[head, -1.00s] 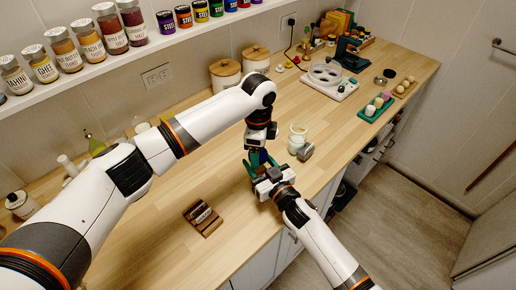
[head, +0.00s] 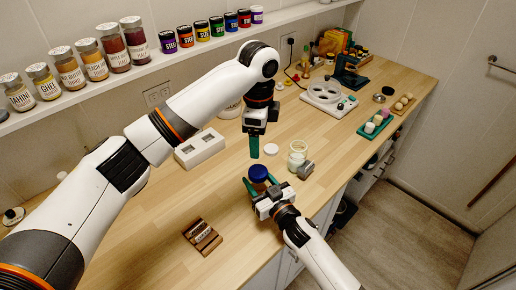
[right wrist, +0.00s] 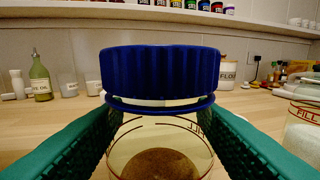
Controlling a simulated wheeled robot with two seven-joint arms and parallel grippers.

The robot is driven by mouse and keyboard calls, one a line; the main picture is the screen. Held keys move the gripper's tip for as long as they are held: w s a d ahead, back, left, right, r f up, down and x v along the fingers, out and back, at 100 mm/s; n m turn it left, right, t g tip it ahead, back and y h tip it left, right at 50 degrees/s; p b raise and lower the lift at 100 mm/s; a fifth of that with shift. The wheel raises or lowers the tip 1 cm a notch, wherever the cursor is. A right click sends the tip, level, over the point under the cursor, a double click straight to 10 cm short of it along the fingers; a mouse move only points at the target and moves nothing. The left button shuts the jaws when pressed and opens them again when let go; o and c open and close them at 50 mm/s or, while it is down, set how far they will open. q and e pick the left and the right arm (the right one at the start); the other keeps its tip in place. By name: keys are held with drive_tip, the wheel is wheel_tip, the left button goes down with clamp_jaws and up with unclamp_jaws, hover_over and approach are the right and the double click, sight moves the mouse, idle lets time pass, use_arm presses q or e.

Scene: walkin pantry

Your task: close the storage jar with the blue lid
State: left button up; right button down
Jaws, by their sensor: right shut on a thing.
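The blue lid (head: 258,172) sits on top of the storage jar, which shows in the right wrist view as clear glass with brown contents (right wrist: 160,142). The ribbed lid (right wrist: 160,72) looks about level there, with a pale strip between it and a thin blue ring below. I cannot tell if it is fully tight. My right gripper (head: 261,184) is shut on the jar, with green fingers on both sides under the lid. My left gripper (head: 254,147) hangs above and behind the lid, apart from it; only one green finger shows, so its opening is unclear.
An open glass jar (head: 297,155), a grey cylinder (head: 305,169) and a white disc (head: 271,150) are close by on the right. A white box with openings (head: 200,148) stands behind left. A wooden block (head: 202,236) is at front left. The counter between is clear.

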use_arm(q)
drive_tip(key=shift+r, duration=0.4)
use_arm(e)
drive_tip(key=c, duration=0.5)
unclamp_jaws()
drive_tip(key=b+v, duration=0.1)
drive_tip(key=v, duration=1)
drive_tip(key=shift+f+b, duration=0.2)
drive_tip(key=shift+b, duration=0.2)
use_arm(q)
drive_tip(key=shift+f, duration=1)
use_arm(e)
drive_tip(key=shift+s+d+r, duration=0.1)
drive_tip(key=shift+s+d, duration=0.15)
drive_tip(key=shift+s, duration=0.2)
